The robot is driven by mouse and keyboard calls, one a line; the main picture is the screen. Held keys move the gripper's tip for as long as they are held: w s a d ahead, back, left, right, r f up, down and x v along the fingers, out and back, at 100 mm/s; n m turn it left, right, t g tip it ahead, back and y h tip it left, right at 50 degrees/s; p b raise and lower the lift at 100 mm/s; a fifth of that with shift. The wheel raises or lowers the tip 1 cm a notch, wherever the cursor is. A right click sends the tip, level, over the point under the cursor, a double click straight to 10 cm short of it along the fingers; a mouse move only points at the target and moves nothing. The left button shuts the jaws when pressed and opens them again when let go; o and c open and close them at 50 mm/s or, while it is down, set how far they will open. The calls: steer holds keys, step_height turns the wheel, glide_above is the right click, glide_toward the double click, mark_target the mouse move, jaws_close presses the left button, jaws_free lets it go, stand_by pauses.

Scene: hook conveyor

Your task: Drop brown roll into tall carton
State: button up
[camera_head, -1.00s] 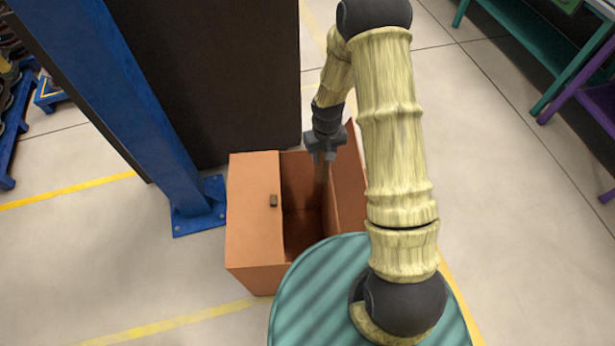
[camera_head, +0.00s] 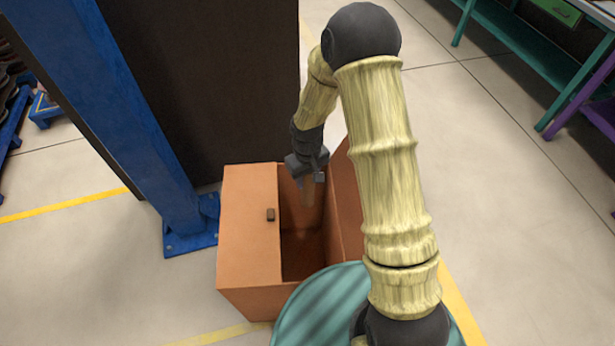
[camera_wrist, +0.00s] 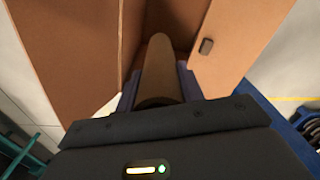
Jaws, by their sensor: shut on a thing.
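The tall carton (camera_head: 250,240) is an orange-brown box with its top open, standing on the floor in the middle of the head view. Its flaps stand out to the sides, and the left one bears a small dark handle (camera_head: 270,215). My gripper (camera_head: 311,180) is over the open top, toward the back. It is shut on the brown roll (camera_head: 308,192), which hangs down into the opening. In the wrist view the roll (camera_wrist: 159,70) sits between the two fingers and points into the carton (camera_wrist: 75,45).
A blue post (camera_head: 140,120) with a bolted foot stands just left of the carton, in front of a dark panel (camera_head: 225,80). A teal bench (camera_head: 520,45) and a purple frame (camera_head: 580,90) are at the upper right. The floor between is clear.

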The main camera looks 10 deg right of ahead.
mark_target(308, 188)
steer(key=shift+f+b, duration=2.35)
steer(key=shift+f, duration=0.6)
steer(key=o, duration=1.1)
steer(key=shift+c, duration=0.2)
step_height(308, 188, up, 18)
steer(key=shift+f+p, duration=0.25)
steer(key=shift+p, duration=0.1)
